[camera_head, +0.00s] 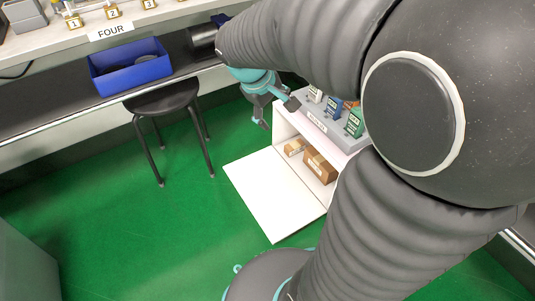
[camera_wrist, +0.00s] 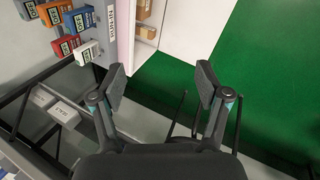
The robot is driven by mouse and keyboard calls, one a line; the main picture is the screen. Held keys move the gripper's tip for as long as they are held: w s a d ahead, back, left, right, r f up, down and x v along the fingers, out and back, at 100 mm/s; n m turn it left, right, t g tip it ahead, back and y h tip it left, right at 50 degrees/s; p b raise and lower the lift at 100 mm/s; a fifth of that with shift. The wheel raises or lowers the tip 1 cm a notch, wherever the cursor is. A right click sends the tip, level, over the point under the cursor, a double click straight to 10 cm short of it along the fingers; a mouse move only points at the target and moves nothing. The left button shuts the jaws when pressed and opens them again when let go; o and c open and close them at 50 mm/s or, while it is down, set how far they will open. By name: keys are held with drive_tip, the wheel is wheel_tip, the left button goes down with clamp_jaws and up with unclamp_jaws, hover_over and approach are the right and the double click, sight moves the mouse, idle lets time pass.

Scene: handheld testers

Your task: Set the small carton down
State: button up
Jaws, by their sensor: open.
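A small brown carton (camera_head: 294,147) lies inside a low white cabinet (camera_head: 283,124) with its door open. A larger brown carton (camera_head: 319,166) stands just right of it. My gripper (camera_head: 276,112) is above and to the left of the cabinet, apart from both cartons. In the wrist view my gripper (camera_wrist: 160,82) has its fingers wide apart with nothing between them.
The cabinet's open door (camera_head: 275,194) reaches over the green floor. A grey rack with several coloured testers (camera_head: 333,108) sits on the cabinet top. A black stool (camera_head: 163,98) and a bench with a blue bin (camera_head: 130,67) stand left. Floor in front is clear.

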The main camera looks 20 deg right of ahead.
drive_tip(key=s+a+r+m+t+y, duration=0.2)
drive_tip(key=s+a, duration=0.2)
drive_tip(key=s, duration=0.3)
drive_tip(key=s+a+r+m+t+y, duration=0.1)
drive_tip(key=s+a, duration=0.3)
drive_tip(key=s, duration=0.4)
drive_tip(key=shift+s+a+r+m+t+y, duration=0.15)
drive_tip(key=shift+a+r+m+t+y, duration=0.2)
drive_tip(key=shift+m+y, duration=0.3)
drive_tip(key=shift+d, duration=0.1)
